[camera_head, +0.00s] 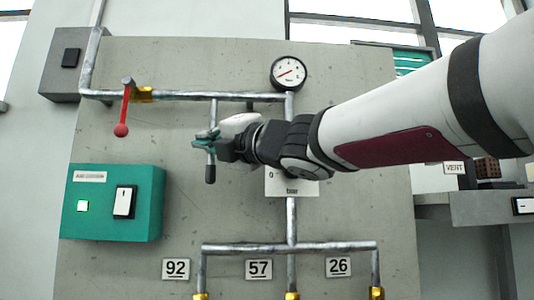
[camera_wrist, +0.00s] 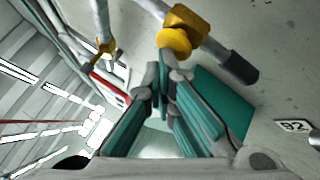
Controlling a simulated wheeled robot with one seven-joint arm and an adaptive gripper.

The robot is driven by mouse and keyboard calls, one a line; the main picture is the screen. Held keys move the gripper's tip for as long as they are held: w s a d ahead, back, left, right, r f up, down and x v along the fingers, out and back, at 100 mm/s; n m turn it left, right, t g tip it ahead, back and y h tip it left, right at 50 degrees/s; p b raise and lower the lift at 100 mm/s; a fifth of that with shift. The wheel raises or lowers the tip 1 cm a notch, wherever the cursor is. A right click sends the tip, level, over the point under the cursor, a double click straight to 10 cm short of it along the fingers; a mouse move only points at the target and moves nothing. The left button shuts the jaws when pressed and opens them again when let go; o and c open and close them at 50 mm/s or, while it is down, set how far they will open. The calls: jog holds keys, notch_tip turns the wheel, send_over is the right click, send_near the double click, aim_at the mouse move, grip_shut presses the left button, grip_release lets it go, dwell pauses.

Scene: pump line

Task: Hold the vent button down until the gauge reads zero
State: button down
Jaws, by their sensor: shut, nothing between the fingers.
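The round white gauge (camera_head: 288,73) sits on top of the pipe on the concrete panel. Its red needle shows, but its figures are too small to read. A VENT label (camera_head: 454,168) is at the right, beyond my arm. I cannot make out the vent button itself; my arm covers part of that area. My gripper (camera_head: 205,138) is shut and empty, left of the gauge and far from the VENT label. It is in front of a valve with a black-gripped handle (camera_head: 210,173). In the wrist view the teal fingers (camera_wrist: 163,78) meet close to this brass valve (camera_wrist: 178,40).
A red lever (camera_head: 124,112) hangs from the upper left pipe. A teal box (camera_head: 145,205) with a lit green light and a rocker switch is below it. Number plates 92 (camera_head: 176,268), 57 and 26 are along the bottom. A grey shelf-like box (camera_head: 490,207) is at the right.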

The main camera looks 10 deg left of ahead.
jog(key=shift+s+d, duration=0.2)
jog(key=shift+s, duration=0.7)
jog(key=shift+s, duration=0.15)
jog(key=s, duration=0.2)
jog(key=s+d, duration=0.1)
jog(key=s, duration=0.1)
jog(key=shift+s+d+b, duration=0.1)
jog(key=shift+s+b, duration=0.2)
jog(key=shift+b, duration=0.05)
